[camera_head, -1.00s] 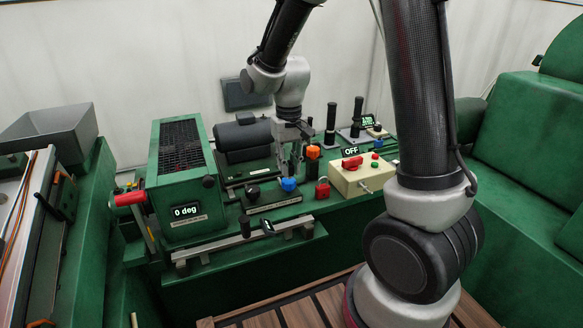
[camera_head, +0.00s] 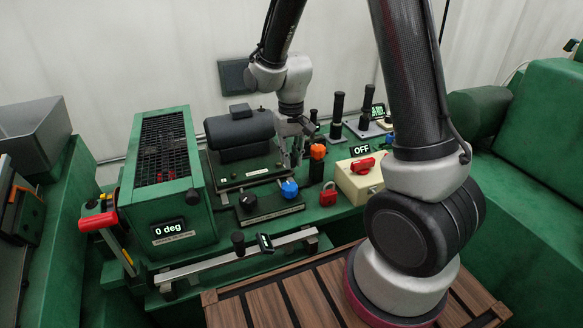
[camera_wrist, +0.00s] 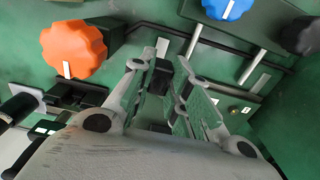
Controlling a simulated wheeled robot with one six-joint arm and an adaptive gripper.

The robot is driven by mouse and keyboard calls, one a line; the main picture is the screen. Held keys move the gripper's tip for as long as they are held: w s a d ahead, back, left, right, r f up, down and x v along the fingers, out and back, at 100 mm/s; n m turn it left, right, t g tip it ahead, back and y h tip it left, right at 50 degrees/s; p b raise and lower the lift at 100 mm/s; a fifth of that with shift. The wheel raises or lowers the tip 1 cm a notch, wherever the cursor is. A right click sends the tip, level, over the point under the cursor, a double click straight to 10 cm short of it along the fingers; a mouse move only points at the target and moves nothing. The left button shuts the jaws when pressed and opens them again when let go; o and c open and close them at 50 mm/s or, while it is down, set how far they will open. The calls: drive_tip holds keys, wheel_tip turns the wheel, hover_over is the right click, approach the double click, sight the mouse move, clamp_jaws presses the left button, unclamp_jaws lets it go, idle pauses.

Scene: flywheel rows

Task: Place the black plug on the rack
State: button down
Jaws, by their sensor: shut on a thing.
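In the wrist view, my gripper (camera_wrist: 161,66) has its two grey fingers around a small black piece, which I take to be the black plug (camera_wrist: 160,78). The fingers hide part of it. In the head view, my gripper (camera_head: 293,152) points down over the green bench, just left of the orange knob (camera_head: 318,151) and behind the blue knob (camera_head: 289,188). The plug cannot be made out in that view. I cannot tell for sure which part is the rack.
A black motor (camera_head: 240,133) and a green caged housing (camera_head: 166,180) lie left. A metal rail (camera_head: 210,265) runs along the front. Black upright handles (camera_head: 338,112) stand behind.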

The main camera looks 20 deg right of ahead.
drive_tip(key=shift+f, duration=2.4)
drive_tip(key=shift+f, duration=0.15)
drive_tip(key=c, duration=1.4)
unclamp_jaws()
drive_tip(key=shift+o, duration=0.2)
